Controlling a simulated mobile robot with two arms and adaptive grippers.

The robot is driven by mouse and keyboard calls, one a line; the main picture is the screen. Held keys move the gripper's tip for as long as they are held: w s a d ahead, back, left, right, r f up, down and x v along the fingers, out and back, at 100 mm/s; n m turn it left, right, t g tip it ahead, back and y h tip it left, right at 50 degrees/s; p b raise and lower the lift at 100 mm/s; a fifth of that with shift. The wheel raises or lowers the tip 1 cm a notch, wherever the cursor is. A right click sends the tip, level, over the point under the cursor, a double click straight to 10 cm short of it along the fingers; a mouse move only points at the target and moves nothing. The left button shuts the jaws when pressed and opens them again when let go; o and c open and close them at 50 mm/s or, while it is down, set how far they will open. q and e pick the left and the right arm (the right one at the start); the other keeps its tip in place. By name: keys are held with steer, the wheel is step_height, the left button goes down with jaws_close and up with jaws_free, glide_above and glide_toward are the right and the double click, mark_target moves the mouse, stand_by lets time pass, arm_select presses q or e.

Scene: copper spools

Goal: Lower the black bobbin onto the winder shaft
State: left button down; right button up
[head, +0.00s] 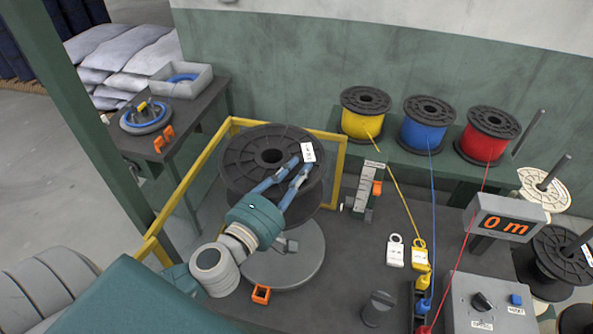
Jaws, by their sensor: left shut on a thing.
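The black bobbin (240,155) is in the head view, left of centre, with its top flange and centre hole facing up. A white label sits at its right rim. My left gripper (300,167) reaches over it from the lower left, shut on the bobbin near the label. The winder's round grey plate (300,262) shows below and in front of the bobbin. The winder shaft is hidden, so I cannot tell whether it is inside the bobbin's hole. The gap between bobbin and plate is also unclear. My right gripper is not in view.
A yellow guard frame (184,191) runs left of and behind the bobbin. Yellow (362,124), blue (422,136) and red (485,148) wire spools stand behind on the right. A meter display (506,224) and control box (490,305) occupy the right. An orange clip (261,295) lies in front.

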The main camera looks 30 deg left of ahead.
mark_target(297, 209)
arm_select(q)
steer(key=shift+f+b, duration=0.7)
steer(key=shift+b, duration=0.1)
steer(key=shift+w+a+f+b, duration=0.1)
steer(key=shift+w+f+b, duration=0.05)
steer(key=shift+f+b, duration=0.9)
step_height(297, 209, down, 2)
steer(key=shift+b, duration=0.75)
step_height(297, 209, down, 8)
steer(key=b, duration=0.5)
steer(key=shift+b, duration=0.3)
step_height(297, 209, down, 12)
steer(key=b, duration=0.9)
steer(key=shift+f, duration=0.3)
